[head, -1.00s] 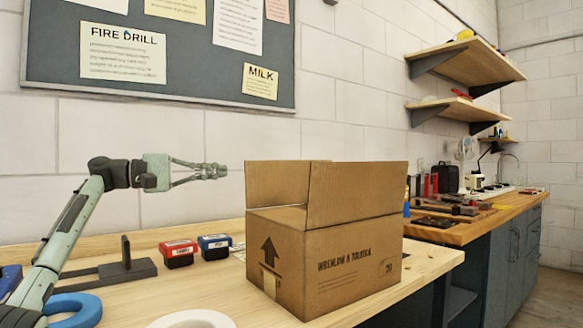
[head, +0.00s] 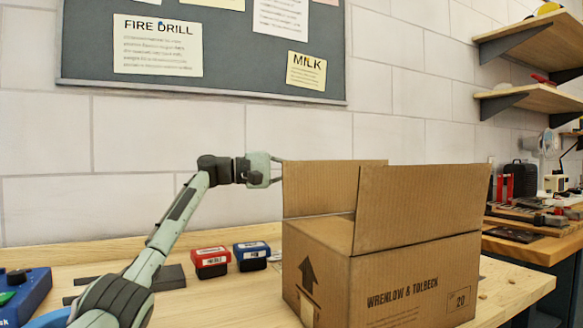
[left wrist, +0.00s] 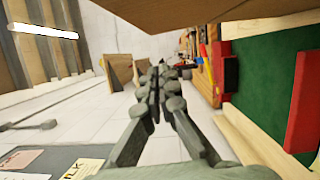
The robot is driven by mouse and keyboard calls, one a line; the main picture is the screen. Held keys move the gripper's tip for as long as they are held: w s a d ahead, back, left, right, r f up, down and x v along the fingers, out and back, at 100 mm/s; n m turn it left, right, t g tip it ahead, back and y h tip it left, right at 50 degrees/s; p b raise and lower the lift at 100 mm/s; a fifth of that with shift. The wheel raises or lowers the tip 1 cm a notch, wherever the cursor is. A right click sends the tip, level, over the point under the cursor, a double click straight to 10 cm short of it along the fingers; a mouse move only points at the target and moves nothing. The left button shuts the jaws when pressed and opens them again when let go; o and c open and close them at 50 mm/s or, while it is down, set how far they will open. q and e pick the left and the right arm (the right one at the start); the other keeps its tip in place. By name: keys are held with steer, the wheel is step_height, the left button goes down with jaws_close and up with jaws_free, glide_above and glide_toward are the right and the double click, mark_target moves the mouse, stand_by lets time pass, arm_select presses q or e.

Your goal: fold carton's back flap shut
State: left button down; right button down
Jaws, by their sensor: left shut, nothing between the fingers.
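The brown cardboard carton (head: 400,285) stands on the bench. Its back flap (head: 318,187) stands upright, and so does its front flap (head: 425,205), which covers part of the back one. The left side flap (head: 328,233) lies folded in across the top. My left gripper (head: 277,172) is at the back flap's left edge, level with its upper part. Its fingertips are hidden behind that flap; contact cannot be told. In the left wrist view the fingers (left wrist: 160,88) are shut and empty, with a brown cardboard surface (left wrist: 190,12) close along the top. My right gripper is not in view.
A red box (head: 211,262) and a blue box (head: 251,255) sit on the bench left of the carton. The wall with a notice board (head: 230,85) is behind. Shelves (head: 530,100) are at right.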

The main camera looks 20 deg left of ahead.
mark_target(327, 167)
arm_select(q)
steer(key=d, duration=0.3)
steer(key=shift+s+d+r, duration=0.1)
steer(key=shift+s+d, duration=0.15)
steer(key=shift+s, duration=0.1)
steer(key=shift+s+d+r, duration=0.1)
steer(key=shift+s+d, duration=0.3)
steer(key=shift+d, duration=0.15)
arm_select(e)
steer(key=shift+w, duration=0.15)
arm_select(q)
steer(key=shift+d, duration=0.1)
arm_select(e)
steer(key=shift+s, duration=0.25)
